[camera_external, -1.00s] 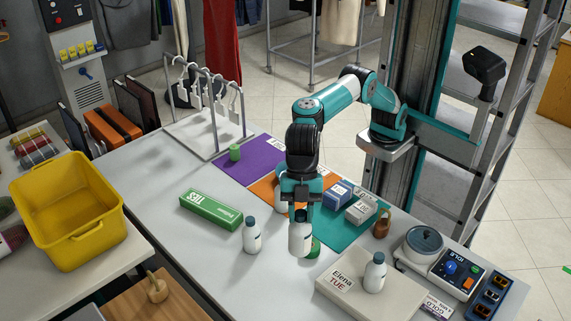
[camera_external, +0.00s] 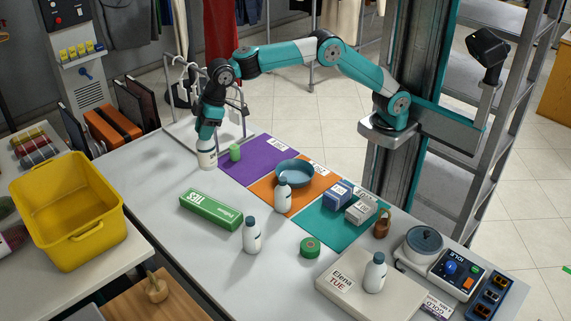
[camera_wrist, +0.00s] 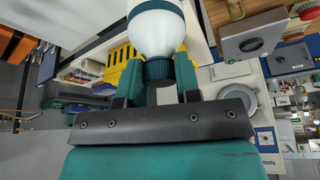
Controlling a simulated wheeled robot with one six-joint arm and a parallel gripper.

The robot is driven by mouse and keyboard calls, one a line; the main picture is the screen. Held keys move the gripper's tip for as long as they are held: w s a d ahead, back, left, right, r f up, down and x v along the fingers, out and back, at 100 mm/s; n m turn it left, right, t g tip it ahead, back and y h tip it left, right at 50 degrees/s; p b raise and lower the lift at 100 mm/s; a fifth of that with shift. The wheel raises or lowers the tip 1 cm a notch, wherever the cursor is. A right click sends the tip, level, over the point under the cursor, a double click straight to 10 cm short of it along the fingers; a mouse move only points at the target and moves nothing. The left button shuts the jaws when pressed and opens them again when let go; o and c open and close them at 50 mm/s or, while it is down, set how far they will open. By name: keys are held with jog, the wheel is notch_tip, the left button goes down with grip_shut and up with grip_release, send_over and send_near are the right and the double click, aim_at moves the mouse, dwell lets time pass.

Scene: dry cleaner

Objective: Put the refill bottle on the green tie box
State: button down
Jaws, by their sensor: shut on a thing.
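My gripper (camera_external: 208,138) is at the far left of the table, beside the white rack. It is shut on the cap end of a white bottle (camera_external: 207,155), which hangs upright below it; whether its base touches the table is unclear. In the wrist view the bottle's white body (camera_wrist: 157,32) and teal cap show between the fingers. The long green tie box (camera_external: 209,210) lies on the table, nearer the camera than the held bottle, with its top bare. Similar white bottles stand in front of the box (camera_external: 251,236), on the orange mat (camera_external: 283,196) and on the Elena box (camera_external: 375,274).
A white rack (camera_external: 180,128) stands close behind my gripper. A small green cylinder (camera_external: 235,152) is on the purple mat (camera_external: 252,165). A blue bowl (camera_external: 294,173), small boxes (camera_external: 337,195) and a green round (camera_external: 310,247) sit farther right. A yellow bin (camera_external: 68,210) is at left.

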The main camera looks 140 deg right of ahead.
jog(key=shift+s+d+f+m, duration=0.3)
jog(key=shift+d+f, duration=0.2)
jog(key=shift+d, duration=0.2)
notch_tip(320, 180, down, 19)
jog(key=p, duration=0.3)
jog(key=c, duration=0.9)
grip_release()
jog(key=shift+f, duration=0.1)
jog(key=shift+o, duration=0.4)
